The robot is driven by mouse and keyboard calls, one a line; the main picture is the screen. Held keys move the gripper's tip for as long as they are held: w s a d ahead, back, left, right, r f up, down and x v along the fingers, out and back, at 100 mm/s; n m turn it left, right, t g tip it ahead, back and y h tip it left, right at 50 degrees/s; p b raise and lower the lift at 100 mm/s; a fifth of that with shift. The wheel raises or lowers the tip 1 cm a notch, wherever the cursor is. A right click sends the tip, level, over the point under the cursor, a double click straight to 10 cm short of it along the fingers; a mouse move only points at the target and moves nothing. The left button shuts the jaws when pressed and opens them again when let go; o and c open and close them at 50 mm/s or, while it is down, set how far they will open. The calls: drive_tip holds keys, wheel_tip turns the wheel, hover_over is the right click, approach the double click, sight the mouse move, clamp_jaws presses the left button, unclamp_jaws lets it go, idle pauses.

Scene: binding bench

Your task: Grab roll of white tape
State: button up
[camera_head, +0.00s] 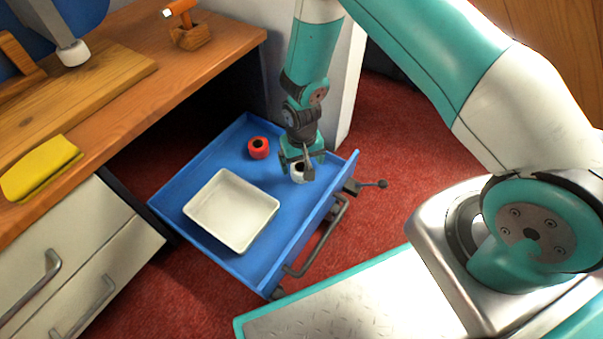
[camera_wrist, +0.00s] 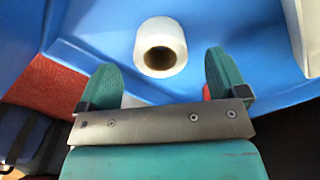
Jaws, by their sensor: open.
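The roll of white tape (camera_head: 297,176) lies in the blue drawer, near its right front corner, partly hidden by my gripper in the head view. In the wrist view the roll of white tape (camera_wrist: 161,46) lies on the blue drawer floor, with its dark core hole showing. My gripper (camera_head: 303,166) is above the roll, pointing down. In the wrist view my gripper (camera_wrist: 162,82) is open, its two green fingers apart and empty. The roll appears just beyond the fingertips, roughly centred between them. I cannot tell whether either finger touches it.
The open blue drawer (camera_head: 178,200) also holds a white tray (camera_head: 232,210) and a red tape roll (camera_head: 259,148). The drawer wall and its handle (camera_head: 318,240) stand close to my gripper. The wooden bench top (camera_head: 110,110) with a yellow cloth (camera_head: 40,168) is at the left.

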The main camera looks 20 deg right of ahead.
sight(302, 168)
wheel_tip(302, 168, down, 4)
drive_tip(key=b, duration=0.2)
drive_tip(key=shift+b, duration=0.35)
drive_tip(key=c, duration=1)
drive_tip(key=shift+r, duration=0.1)
